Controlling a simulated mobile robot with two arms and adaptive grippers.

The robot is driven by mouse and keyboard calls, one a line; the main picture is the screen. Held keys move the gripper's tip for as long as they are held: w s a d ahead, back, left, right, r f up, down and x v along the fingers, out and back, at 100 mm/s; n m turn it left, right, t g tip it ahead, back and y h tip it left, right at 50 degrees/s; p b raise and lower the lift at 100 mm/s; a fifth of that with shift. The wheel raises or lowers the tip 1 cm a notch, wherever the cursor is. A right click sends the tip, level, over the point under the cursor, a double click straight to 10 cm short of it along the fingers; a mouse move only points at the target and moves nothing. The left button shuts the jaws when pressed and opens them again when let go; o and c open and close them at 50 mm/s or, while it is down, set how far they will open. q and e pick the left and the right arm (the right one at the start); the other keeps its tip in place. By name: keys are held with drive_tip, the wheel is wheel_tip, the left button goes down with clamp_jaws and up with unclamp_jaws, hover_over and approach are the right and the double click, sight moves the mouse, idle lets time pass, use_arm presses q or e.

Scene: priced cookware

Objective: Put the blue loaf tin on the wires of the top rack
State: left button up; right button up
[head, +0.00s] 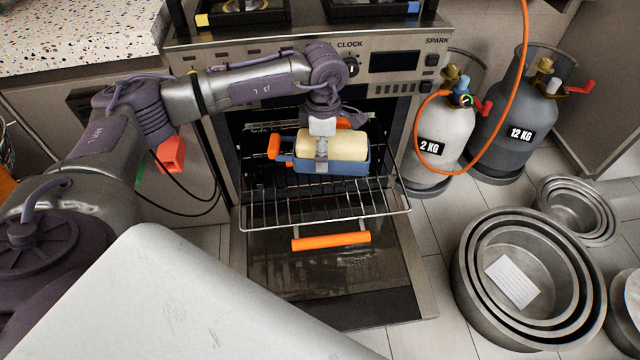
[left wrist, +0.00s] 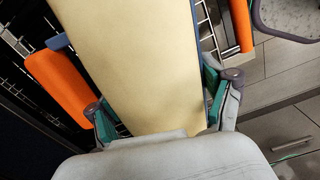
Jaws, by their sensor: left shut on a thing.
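The blue loaf tin (head: 345,168) shows a cream top (head: 345,146) and an orange handle (head: 274,147) at its left. It is over the pulled-out wire rack (head: 310,208) in the oven, near the rack's back part. It looks about level; I cannot tell whether its base touches the wires. My left gripper (head: 322,146) comes down from above and is shut on the tin. In the left wrist view its green-padded fingers (left wrist: 160,110) are on either side of the cream top (left wrist: 135,60). My right gripper is in neither view.
The oven door (head: 320,272) is folded down below the rack, with an orange handle (head: 331,241). Two gas cylinders, grey (head: 440,137) and dark (head: 510,115), stand to the right with an orange hose. Nested round tins (head: 465,290) stand on the floor. The rack's front wires are bare.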

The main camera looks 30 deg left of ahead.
use_arm(q)
drive_tip(key=shift+w+a+f+n+b, duration=0.15)
drive_tip(key=shift+w+n+b, duration=0.1)
drive_tip(key=shift+w+n, duration=0.15)
drive_tip(key=shift+w+a+r+n+b, duration=0.1)
drive_tip(key=shift+w+a+n+b, duration=0.1)
drive_tip(key=shift+w+n, duration=0.15)
drive_tip(key=shift+f+n, duration=0.2)
drive_tip(key=shift+n, duration=0.05)
drive_tip(key=b, duration=0.1)
hover_over(323, 183)
wheel_tip(323, 183, down, 4)
drive_tip(key=shift+w+f, duration=0.1)
drive_tip(key=shift+f, duration=0.1)
drive_tip(key=shift+f+b, duration=0.5)
drive_tip(key=shift+f, duration=2.05)
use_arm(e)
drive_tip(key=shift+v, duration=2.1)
use_arm(q)
drive_tip(key=shift+f, duration=0.15)
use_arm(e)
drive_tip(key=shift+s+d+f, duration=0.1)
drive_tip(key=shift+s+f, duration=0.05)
use_arm(q)
drive_tip(key=o, duration=1.2)
drive_tip(key=shift+c, duration=0.2)
